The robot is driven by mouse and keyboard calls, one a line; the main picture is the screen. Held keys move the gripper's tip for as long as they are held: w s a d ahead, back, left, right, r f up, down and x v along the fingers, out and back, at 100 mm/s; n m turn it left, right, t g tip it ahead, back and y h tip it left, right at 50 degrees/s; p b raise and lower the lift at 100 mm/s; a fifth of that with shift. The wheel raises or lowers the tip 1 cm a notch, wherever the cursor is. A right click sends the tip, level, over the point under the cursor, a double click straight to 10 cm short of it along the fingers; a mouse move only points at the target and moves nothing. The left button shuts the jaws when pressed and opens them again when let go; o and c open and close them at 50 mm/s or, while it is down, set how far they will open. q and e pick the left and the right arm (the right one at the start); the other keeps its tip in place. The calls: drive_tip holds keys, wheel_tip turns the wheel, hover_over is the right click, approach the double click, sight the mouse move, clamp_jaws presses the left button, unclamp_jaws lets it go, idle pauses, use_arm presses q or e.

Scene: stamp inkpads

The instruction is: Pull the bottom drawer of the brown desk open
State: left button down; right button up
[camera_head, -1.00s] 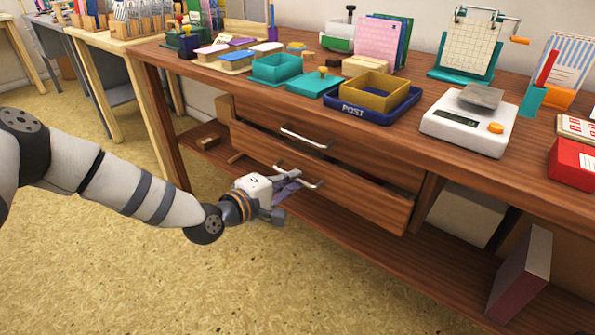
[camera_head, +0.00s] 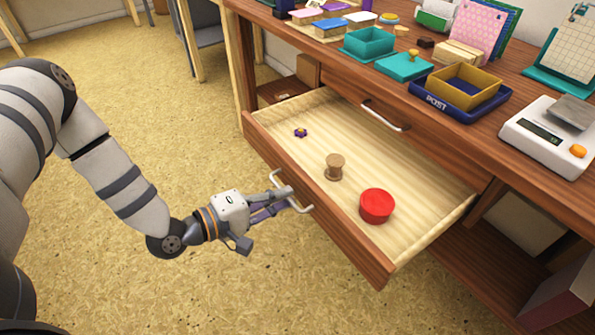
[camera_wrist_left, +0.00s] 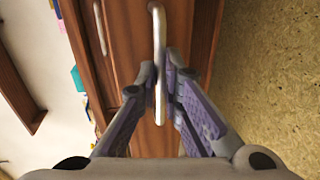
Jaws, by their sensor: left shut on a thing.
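The bottom drawer (camera_head: 365,250) of the brown desk (camera_head: 515,65) stands far out in the head view, its pale inside showing. My left gripper (camera_head: 288,197) is shut on the drawer's silver bar handle (camera_head: 302,208). In the left wrist view the fingers (camera_wrist_left: 163,85) close on both sides of the handle (camera_wrist_left: 159,50), with the brown drawer front (camera_wrist_left: 132,40) behind it. My right gripper is not in view.
The drawer holds a red round tin (camera_head: 376,206), a wooden spool (camera_head: 333,167) and a small purple item (camera_head: 300,132). The upper drawer's handle (camera_head: 384,115) sits above. A scale (camera_head: 548,135) and trays stand on the desktop. The floor in front is clear.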

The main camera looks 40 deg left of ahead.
use_arm(q)
drive_tip(key=shift+s+a, duration=0.3)
drive_tip(key=shift+s, duration=0.3)
drive_tip(key=c, duration=1.7)
unclamp_jaws()
drive_tip(key=v, duration=1.2)
